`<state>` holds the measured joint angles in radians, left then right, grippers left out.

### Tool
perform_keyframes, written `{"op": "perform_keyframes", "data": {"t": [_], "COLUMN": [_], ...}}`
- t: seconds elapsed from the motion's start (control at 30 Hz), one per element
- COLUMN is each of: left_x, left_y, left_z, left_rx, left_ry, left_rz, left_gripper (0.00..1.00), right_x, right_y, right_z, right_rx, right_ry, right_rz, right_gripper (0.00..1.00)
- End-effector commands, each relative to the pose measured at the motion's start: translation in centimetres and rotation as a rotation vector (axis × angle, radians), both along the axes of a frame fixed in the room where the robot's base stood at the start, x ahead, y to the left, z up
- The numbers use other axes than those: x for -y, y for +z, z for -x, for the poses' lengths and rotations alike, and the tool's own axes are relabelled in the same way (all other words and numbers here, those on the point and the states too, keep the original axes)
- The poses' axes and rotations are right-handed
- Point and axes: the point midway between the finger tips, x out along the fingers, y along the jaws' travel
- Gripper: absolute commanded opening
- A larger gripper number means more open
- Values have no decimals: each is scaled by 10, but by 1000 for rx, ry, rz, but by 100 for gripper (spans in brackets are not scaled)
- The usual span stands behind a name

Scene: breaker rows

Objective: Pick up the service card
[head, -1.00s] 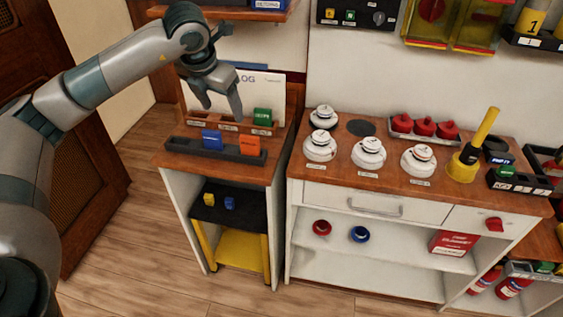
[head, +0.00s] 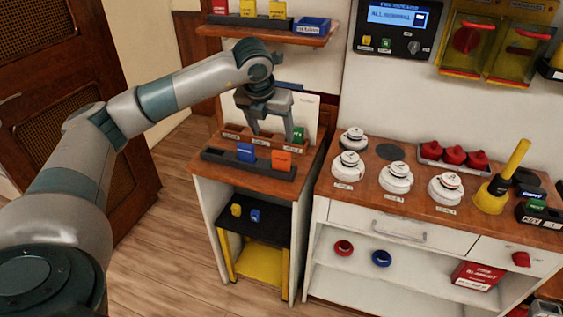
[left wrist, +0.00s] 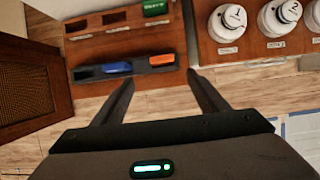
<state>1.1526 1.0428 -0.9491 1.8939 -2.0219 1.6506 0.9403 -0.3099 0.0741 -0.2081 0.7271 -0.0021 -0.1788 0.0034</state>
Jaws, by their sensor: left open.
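Three coloured cards stand on a small wooden cabinet: a blue card (head: 245,152) and an orange card (head: 281,160) in the dark front rack (head: 222,157), and a green card (head: 298,134) in the wooden rack behind. Their print is too small to tell which is the service card. My left gripper (head: 272,132) is open and empty, pointing down above the racks, behind the blue and orange cards in the picture. The left wrist view shows its spread fingers (left wrist: 161,77), with the blue card (left wrist: 117,68) and orange card (left wrist: 162,60) beyond them. My right gripper is not in view.
A wall shelf (head: 262,34) with more cards and a blue tray hangs above my left wrist. A counter (head: 375,197) with white detectors (head: 396,177) stands to the right, with a yellow-handled tool (head: 500,180). Open floor lies in front.

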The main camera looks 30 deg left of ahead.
Motion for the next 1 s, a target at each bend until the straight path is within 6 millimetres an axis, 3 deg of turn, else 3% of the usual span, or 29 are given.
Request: {"op": "perform_keyframes", "data": {"t": [0.33,0.63,1.0], "left_x": [-4,-8,-8], "left_y": [-48,-86,-92], "left_z": [-19,-35,-37], "left_rx": [-4,-3,0], "left_ry": [1,-1,-1], "left_rz": [-1,-1,0], "left_gripper": [67,67,67], "right_x": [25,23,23], "right_y": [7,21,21], "right_z": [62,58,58], "right_rx": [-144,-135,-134], "right_ry": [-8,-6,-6], "right_rz": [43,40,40], "right_gripper": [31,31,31]}}
